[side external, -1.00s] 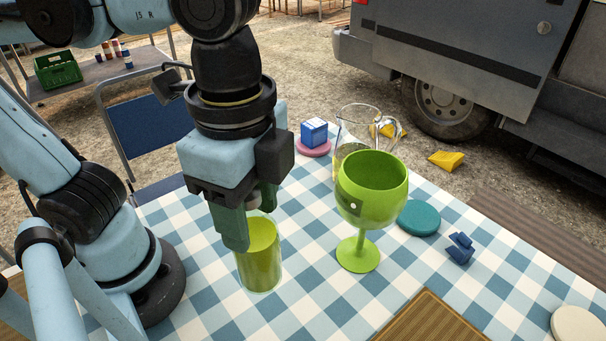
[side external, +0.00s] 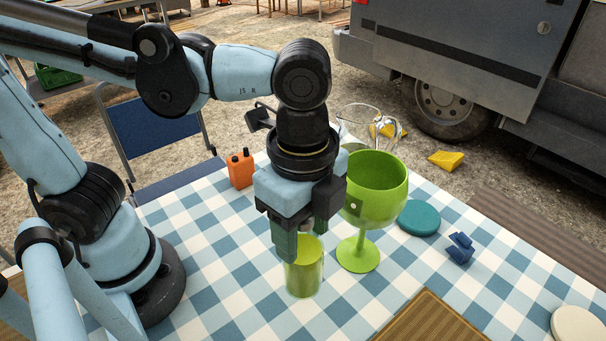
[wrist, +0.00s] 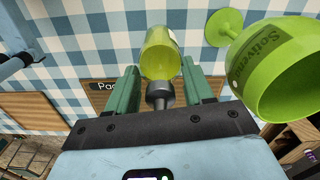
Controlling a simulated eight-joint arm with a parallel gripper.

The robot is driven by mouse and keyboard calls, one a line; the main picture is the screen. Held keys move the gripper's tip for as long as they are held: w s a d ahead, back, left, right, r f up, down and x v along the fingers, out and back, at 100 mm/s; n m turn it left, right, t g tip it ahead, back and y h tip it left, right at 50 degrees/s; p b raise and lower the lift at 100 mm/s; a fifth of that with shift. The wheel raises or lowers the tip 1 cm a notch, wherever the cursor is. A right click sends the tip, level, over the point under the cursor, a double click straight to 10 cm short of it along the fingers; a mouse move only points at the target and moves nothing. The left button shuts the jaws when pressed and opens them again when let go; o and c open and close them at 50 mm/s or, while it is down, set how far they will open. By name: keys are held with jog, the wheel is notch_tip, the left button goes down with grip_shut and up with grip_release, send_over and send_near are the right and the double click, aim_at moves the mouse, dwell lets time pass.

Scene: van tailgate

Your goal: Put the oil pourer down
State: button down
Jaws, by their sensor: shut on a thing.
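The oil pourer (side external: 305,272) is a clear cylinder of yellow-green oil. My gripper (side external: 303,242) is shut on its upper part, with green fingers on either side. The pourer is about upright over the checked cloth, and I cannot tell whether its base touches the cloth. In the wrist view the pourer (wrist: 161,55) shows between the fingertips (wrist: 160,66), with a dark knob-like top towards the palm. The fingers hide its top in the side view.
A large green goblet (side external: 373,195) stands close on the right, with a glass jug (side external: 362,117) behind it. An orange object (side external: 240,168) is behind left. A teal disc (side external: 419,217), a blue clip (side external: 460,248) and a wooden board (side external: 432,322) lie to the right. Cloth in front left is clear.

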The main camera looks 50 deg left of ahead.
aim_at(308, 246)
jog(key=shift+w+a+f, duration=0.25)
jog(key=shift+w+f, duration=0.15)
jog(key=shift+w, duration=0.25)
jog(key=shift+f, duration=2.15)
jog(key=shift+c, duration=2.1)
grip_release()
